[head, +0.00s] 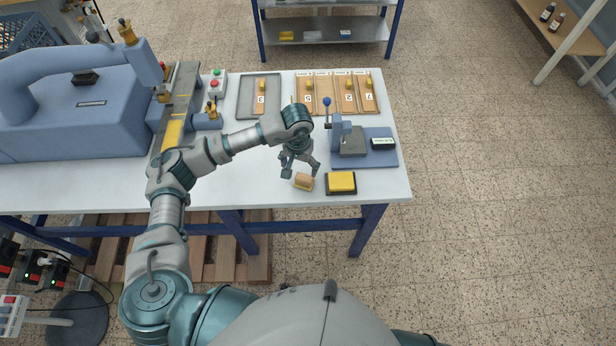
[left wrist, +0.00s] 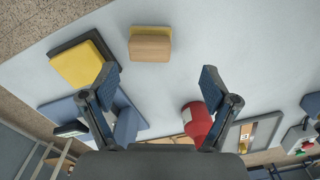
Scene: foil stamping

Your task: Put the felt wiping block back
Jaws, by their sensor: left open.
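A small wooden block with a yellow layer (head: 303,182), which looks like the felt wiping block, lies on the white table near its front edge. It also shows in the left wrist view (left wrist: 150,46), beyond the fingertips and apart from them. My left gripper (head: 300,171) is open and empty, just behind and above the block. It also shows in the left wrist view (left wrist: 159,78). A yellow pad in a dark tray (head: 341,182) sits just right of the block. My right gripper is not in view.
A small blue press (head: 352,142) stands behind the yellow pad. Wooden plates with numbered pieces (head: 316,97) and a grey tray (head: 245,100) lie at the back. A large blue machine (head: 75,110) fills the left. A red cylinder (left wrist: 196,122) shows in the wrist view.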

